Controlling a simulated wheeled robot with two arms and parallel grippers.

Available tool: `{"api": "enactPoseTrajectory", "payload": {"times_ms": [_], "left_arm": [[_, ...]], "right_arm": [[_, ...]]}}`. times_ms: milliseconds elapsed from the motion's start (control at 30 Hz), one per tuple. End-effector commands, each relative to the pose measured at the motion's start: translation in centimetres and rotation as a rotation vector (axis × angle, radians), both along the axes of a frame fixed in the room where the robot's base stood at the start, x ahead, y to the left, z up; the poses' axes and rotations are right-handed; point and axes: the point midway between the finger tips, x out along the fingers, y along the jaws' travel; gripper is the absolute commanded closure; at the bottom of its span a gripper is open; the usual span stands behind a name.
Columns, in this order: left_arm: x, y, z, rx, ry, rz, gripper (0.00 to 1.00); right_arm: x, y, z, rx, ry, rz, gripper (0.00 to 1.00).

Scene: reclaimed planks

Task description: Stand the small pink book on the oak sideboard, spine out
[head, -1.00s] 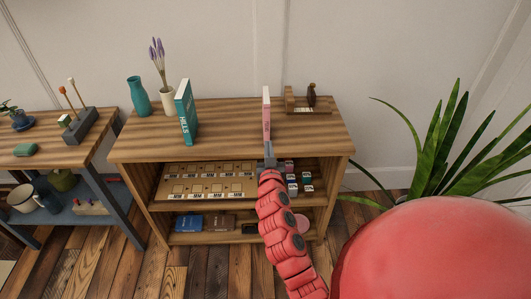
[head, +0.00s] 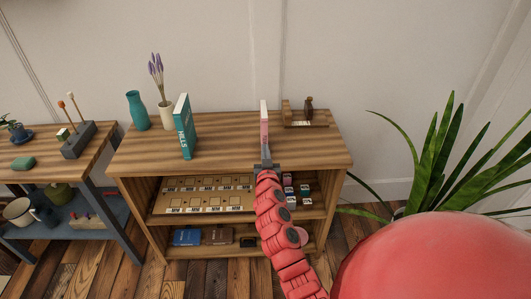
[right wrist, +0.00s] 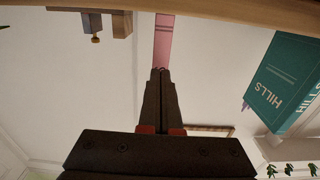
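The small pink book (head: 264,129) stands upright on the oak sideboard (head: 220,146), right of its middle, with its narrow pink side toward me. My right gripper (head: 266,151) is at the front edge, right in front of the book. In the right wrist view, the fingers (right wrist: 161,72) lie close together and their tips overlap the near side of the book (right wrist: 168,38). They do not straddle it; I cannot tell whether they touch it. The sideboard's edge hides the book's foot there. My left gripper is out of view.
A teal book (head: 184,127) stands to the left, with a teal vase (head: 138,110) and a white flower vase (head: 167,116) behind. The top's left front is clear. A plant (head: 440,165) stands right.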

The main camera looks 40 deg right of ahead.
Motion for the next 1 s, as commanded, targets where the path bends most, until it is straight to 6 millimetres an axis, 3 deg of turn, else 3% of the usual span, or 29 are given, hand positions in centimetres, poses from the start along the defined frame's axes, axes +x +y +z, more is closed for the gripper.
{"api": "enactPoseTrajectory", "payload": {"times_ms": [1000], "left_arm": [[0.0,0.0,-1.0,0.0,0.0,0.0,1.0]], "right_arm": [[2.2,-1.4,-0.1,0.001,0.001,0.0,1.0]]}}
